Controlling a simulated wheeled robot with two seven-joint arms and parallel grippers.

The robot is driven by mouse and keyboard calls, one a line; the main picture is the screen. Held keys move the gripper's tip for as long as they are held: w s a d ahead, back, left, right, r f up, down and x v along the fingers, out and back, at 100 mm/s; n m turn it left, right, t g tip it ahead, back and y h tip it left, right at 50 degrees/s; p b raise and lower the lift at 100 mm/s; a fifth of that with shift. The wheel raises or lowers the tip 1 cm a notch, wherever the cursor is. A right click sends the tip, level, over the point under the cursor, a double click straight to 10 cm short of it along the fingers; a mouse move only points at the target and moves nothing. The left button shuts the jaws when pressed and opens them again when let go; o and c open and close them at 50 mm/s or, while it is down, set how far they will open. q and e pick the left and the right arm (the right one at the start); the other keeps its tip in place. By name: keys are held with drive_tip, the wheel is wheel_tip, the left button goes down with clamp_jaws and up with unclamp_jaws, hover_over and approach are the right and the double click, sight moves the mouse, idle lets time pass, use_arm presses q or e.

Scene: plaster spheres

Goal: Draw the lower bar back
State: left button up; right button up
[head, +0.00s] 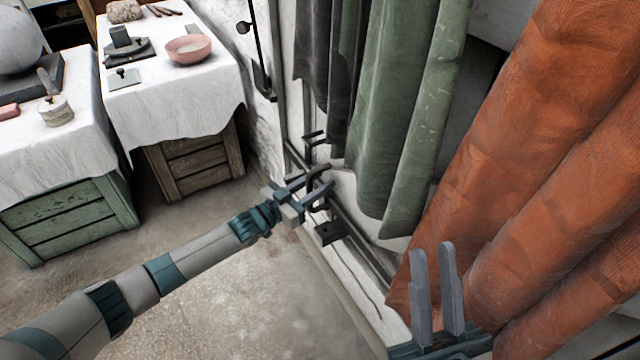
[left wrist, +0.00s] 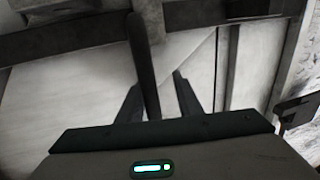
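My left gripper (head: 318,184) is at the low dark metal fittings on the white door or wall panel, left of the curtains. In the left wrist view its two fingers (left wrist: 157,95) stand apart, with a slim dark handle (left wrist: 147,65) between them. There is a gap on the right side of the handle; contact on the left side is unclear. The handle meets a dark crosswise bar (left wrist: 75,40), which seems to be the lower bar. In the head view the gripper partly hides the handle. My right gripper (head: 435,285) is open and empty in front of the orange curtain.
Dark brackets (head: 328,233) stick out near the left gripper. Green (head: 405,110) and orange (head: 545,160) curtains hang close on the right. Cloth-covered tables with a pink bowl (head: 188,48) stand at the left. A dark upright rod (head: 258,45) is on the far wall. The floor (head: 240,300) is clear.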

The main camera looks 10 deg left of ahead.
use_arm(q)
drive_tip(key=shift+s+d, duration=0.1)
drive_tip(key=shift+s, duration=0.05)
